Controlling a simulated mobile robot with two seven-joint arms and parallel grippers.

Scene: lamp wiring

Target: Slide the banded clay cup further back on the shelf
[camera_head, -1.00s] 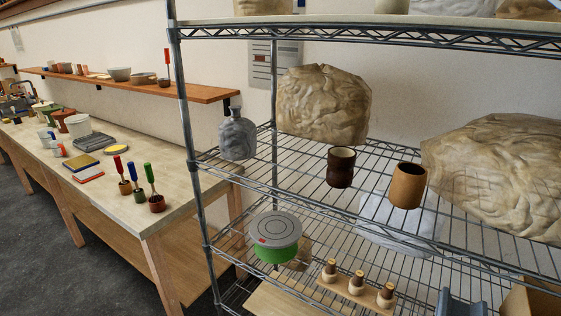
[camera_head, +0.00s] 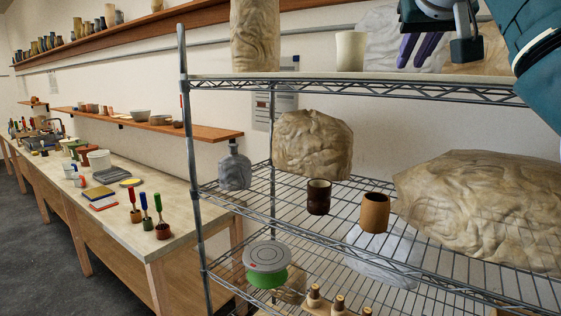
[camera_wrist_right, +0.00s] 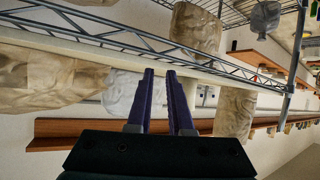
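Three cups show in the head view. A dark brown cup (camera_head: 318,198) with faint darker and redder zones and a plain tan cup (camera_head: 375,213) stand upright on the middle wire shelf (camera_head: 345,190). A cream cup (camera_head: 350,52) stands on the top shelf (camera_head: 290,77). I cannot tell for sure which is the banded clay one. My right gripper (camera_head: 420,48) is above the top shelf, right of the cream cup and apart from it. Its purple fingers are parted, with nothing held; they show in the right wrist view (camera_wrist_right: 161,72). My left gripper is out of view.
A tall wrapped block (camera_head: 255,35) stands left of the cream cup. On the middle shelf, a wrapped lump (camera_head: 312,145) is behind the dark cup, a large wrapped mass (camera_head: 480,205) is to the right, and a grey bottle (camera_head: 234,170) is at left. A workbench (camera_head: 180,220) runs along the left.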

